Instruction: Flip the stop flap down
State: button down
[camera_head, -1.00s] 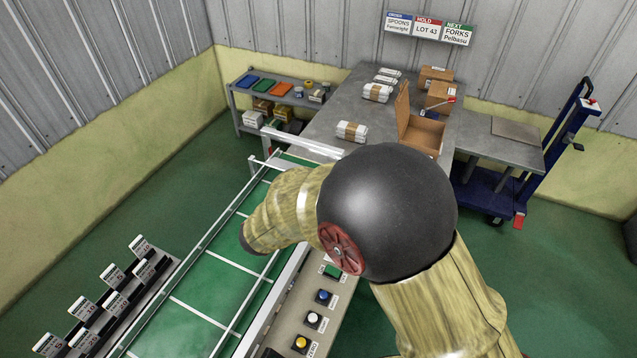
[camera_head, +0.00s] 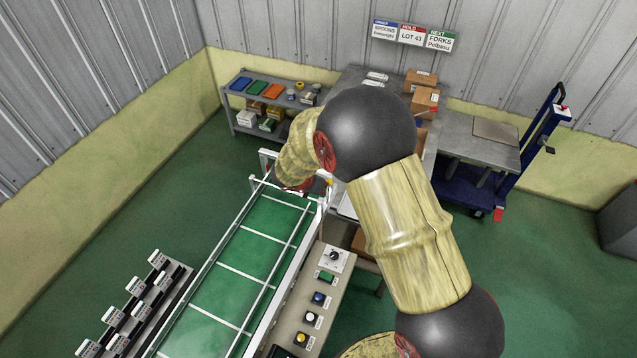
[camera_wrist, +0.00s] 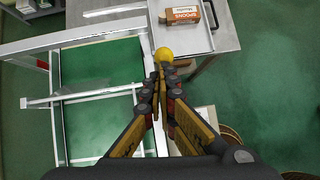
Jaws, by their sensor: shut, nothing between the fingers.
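The conveyor (camera_head: 240,262) has a green belt with white cross bars and pale side rails. At its far end stands a white frame, whose bar (camera_wrist: 95,36) crosses the belt in the wrist view. A yellow round knob (camera_wrist: 163,54) shows at the right end of this bar. My gripper (camera_wrist: 160,72) is shut and empty, its fingertips just below the knob in the picture; I cannot tell whether they touch it. Which part is the stop flap, and its tilt, I cannot tell for sure. In the head view my arm hides most of the gripper.
A control panel (camera_head: 305,312) with coloured buttons runs along the conveyor's right side. A rack of label cards (camera_head: 135,312) stands left. A shelf (camera_head: 235,118) stands behind.

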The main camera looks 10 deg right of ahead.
jog(key=w+d+p, duration=0.2)
jog(key=w+d, duration=0.1)
jog(key=w, duration=0.2)
jog(key=shift+w+d+f, duration=0.15)
jog(key=shift+d+f, duration=0.05)
jog(key=shift+d, duration=0.2)
dwell(0.3)
jog(key=shift+p, duration=0.3)
jog(key=w+d+r+v, duration=0.1)
jog(key=w+v, duration=0.1)
jog(key=v, duration=1)
jog(key=shift+s+r+p, duration=0.2)
jog(key=shift+r+p, duration=0.2)
jog(key=shift+r, duration=0.1)
jog(key=shift+s+a+r, duration=0.1)
jog(key=shift+a, duration=0.05)
